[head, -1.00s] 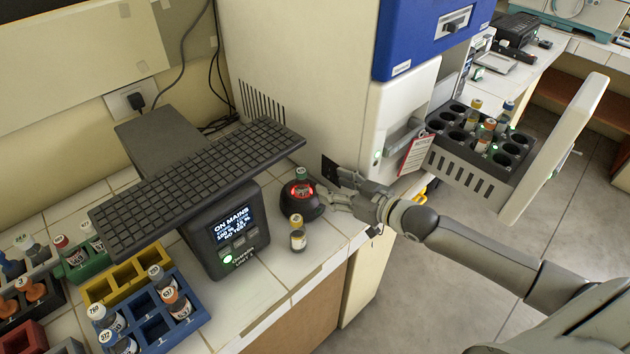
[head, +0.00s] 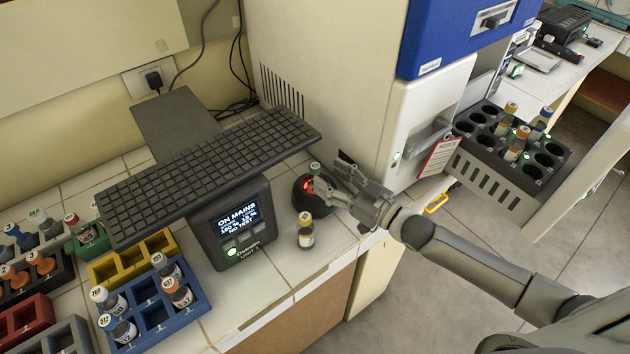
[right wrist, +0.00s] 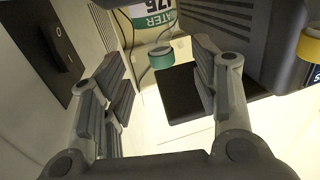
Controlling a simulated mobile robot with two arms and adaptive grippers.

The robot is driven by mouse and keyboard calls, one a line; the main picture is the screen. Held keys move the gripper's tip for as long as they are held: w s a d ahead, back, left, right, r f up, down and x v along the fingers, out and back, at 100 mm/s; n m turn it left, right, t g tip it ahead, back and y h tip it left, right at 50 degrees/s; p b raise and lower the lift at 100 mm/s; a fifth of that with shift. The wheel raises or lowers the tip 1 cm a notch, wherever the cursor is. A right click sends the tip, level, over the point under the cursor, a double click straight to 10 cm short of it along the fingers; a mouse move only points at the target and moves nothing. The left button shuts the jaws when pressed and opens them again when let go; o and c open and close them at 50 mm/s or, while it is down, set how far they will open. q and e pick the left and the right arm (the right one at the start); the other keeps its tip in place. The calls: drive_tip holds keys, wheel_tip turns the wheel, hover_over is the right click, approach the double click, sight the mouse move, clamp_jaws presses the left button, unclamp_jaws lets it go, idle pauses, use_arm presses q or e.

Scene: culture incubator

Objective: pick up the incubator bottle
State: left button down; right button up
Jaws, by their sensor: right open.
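A green-capped bottle (head: 314,168) stands on a round black device (head: 302,195) with a red-lit display, at the counter's right end. In the right wrist view its green cap (right wrist: 161,57) and part of its white label (right wrist: 152,14) show ahead, between the fingers and beyond their tips. My right gripper (head: 334,178) is open and empty, just right of this bottle, with one finger partly covering it in the head view. More bottles (head: 514,149) stand in the incubator's black rack (head: 485,177), right of the gripper. My left gripper is not in view.
A yellow-capped bottle (head: 306,231) stands close in front of the round device and shows at the right wrist view's edge (right wrist: 311,44). A monitor unit (head: 240,222) and keyboard (head: 205,170) stand left. The incubator (head: 330,70) rises behind. A blue rack (head: 190,312) sits front left.

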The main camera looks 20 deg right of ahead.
sight(320, 171)
drive_tip(key=shift+w+a+r, duration=0.1)
drive_tip(key=shift+w+a, duration=0.1)
drive_tip(key=shift+w, duration=0.15)
drive_tip(key=p+x, duration=0.2)
drive_tip(key=x, duration=0.2)
drive_tip(key=shift+a, duration=0.15)
drive_tip(key=shift+w+a, duration=0.1)
drive_tip(key=shift+w, duration=0.15)
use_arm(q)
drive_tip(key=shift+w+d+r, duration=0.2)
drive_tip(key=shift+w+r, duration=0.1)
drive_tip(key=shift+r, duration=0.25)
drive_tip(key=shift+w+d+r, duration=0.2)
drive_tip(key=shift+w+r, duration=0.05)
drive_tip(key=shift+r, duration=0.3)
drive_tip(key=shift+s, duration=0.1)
use_arm(e)
clamp_jaws()
